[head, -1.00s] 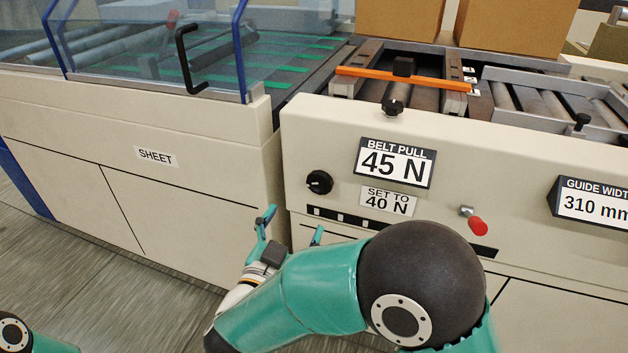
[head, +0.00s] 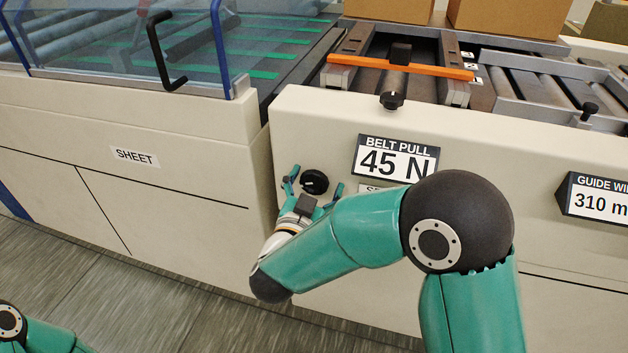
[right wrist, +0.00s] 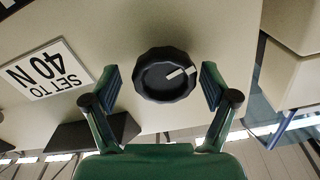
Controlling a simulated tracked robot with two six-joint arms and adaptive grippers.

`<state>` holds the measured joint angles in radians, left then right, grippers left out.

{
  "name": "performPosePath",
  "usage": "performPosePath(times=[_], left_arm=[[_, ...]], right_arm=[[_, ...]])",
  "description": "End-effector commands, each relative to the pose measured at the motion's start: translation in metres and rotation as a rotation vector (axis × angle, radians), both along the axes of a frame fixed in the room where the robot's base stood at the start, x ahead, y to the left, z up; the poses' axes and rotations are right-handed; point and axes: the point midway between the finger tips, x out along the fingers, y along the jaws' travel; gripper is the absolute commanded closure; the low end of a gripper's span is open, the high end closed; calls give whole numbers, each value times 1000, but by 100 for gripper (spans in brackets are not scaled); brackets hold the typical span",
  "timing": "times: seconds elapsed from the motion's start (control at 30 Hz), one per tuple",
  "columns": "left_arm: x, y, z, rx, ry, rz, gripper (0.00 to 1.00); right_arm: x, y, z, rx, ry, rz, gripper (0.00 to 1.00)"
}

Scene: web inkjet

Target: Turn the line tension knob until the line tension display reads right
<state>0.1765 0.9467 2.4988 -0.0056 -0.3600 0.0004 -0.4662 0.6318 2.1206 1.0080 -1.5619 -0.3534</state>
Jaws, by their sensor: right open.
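The black knob (head: 314,182) sits on the cream machine panel, left of the display. The display (head: 396,160) is headed BELT PULL and reads 45 N. A label below it is mostly hidden by my right arm in the head view; in the right wrist view the label (right wrist: 43,70) reads SET TO 40 N, upside down. My right gripper (head: 314,184) is open, with one finger on each side of the knob. In the right wrist view the knob (right wrist: 167,75) lies between the fingers, with gaps on both sides, and its white pointer mark shows. My left gripper is out of view.
A GUIDE WIDTH display (head: 596,197) reading 310 mm is at the right. An orange bar (head: 402,66) lies across the rollers above the panel. A black handle (head: 163,50) stands on the clear guard at upper left. Cardboard boxes (head: 510,25) stand at the back.

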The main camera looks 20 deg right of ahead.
Motion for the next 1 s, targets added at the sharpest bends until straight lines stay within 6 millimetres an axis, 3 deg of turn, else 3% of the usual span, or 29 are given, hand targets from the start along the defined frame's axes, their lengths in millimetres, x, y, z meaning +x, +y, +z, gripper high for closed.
performPosePath(times=[0.07,0.43,0.57,0.8,1.0], left_arm=[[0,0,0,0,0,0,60],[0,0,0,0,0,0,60],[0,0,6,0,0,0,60],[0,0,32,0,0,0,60],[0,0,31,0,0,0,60]], right_arm=[[1,2,0,0,0,4,15],[2,5,0,0,0,7,75],[2,5,2,-26,19,8,75],[2,6,3,-224,156,7,75],[2,6,-1,-265,182,8,75]])
